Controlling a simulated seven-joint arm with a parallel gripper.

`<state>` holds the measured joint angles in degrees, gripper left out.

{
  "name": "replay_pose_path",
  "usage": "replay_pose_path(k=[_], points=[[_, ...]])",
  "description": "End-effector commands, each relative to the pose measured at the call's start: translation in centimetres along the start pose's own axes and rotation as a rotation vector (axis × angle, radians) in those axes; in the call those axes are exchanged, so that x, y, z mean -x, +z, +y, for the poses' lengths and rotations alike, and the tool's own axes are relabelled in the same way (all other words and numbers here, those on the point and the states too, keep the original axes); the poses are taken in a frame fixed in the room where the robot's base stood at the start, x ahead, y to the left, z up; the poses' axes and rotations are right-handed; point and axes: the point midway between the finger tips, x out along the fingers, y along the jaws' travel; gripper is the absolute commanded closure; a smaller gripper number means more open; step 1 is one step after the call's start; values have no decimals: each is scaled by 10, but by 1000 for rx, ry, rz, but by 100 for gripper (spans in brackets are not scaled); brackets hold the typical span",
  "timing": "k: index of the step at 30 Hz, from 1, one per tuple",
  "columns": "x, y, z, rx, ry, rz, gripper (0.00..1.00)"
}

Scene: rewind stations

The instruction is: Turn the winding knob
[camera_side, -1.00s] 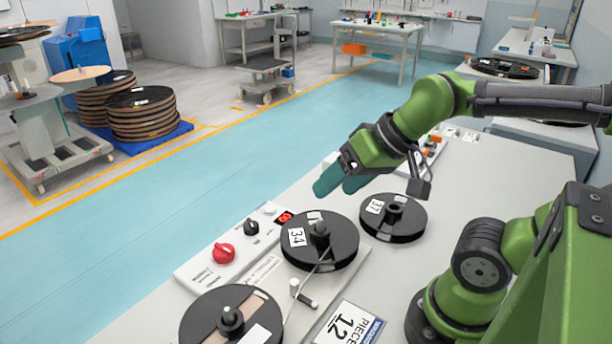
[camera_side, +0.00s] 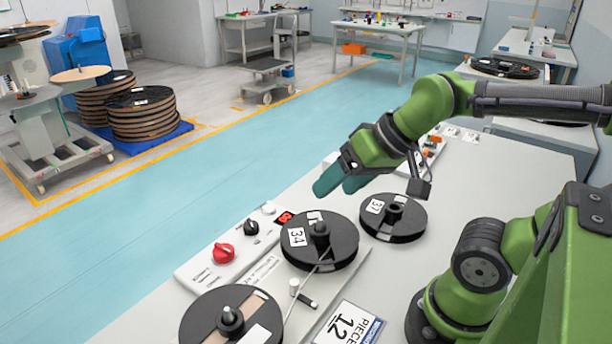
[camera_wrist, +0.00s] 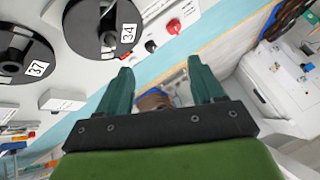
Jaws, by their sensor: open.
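A red knob (camera_side: 223,253) and a smaller black knob (camera_side: 251,227) sit on the pale control panel (camera_side: 205,275) at the left edge of the bench. I cannot read which one is labelled for winding. In the wrist view the red knob (camera_wrist: 174,26) and the black knob (camera_wrist: 151,46) show above and between my fingers. My gripper (camera_side: 337,184) is open and empty, raised above the bench, beyond and to the right of both knobs. Its teal fingers stand apart in the wrist view (camera_wrist: 158,70). It touches nothing.
Reel 34 (camera_side: 340,250) stands beside the panel, with reel 37 (camera_side: 393,228) to its right. Another reel (camera_side: 205,318) is at the front.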

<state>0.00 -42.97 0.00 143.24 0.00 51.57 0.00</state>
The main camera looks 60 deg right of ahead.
Motion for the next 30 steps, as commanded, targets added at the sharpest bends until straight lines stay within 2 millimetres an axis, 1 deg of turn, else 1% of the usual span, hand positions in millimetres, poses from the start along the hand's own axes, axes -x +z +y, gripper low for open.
replay_pose_path(k=[1,2,3,6,8,11,14,15,17,20,21,27,30], points=[[0,0,0,0,0,0,28],[0,0,0,2,-1,-1,24],[-2,2,-2,7,-2,-11,23],[-14,6,-3,12,7,-67,23],[-22,0,-8,19,10,-103,23],[-39,-17,-20,47,24,-180,23],[-60,-39,-34,119,41,-260,23],[-70,-48,-39,156,50,-291,23],[-85,-60,-47,215,62,-339,23],[-115,-79,-60,330,86,-415,23],[-127,-85,-65,381,95,-446,23],[-189,-111,-89,668,133,-588,23],[-208,-122,-100,807,137,-636,23]])
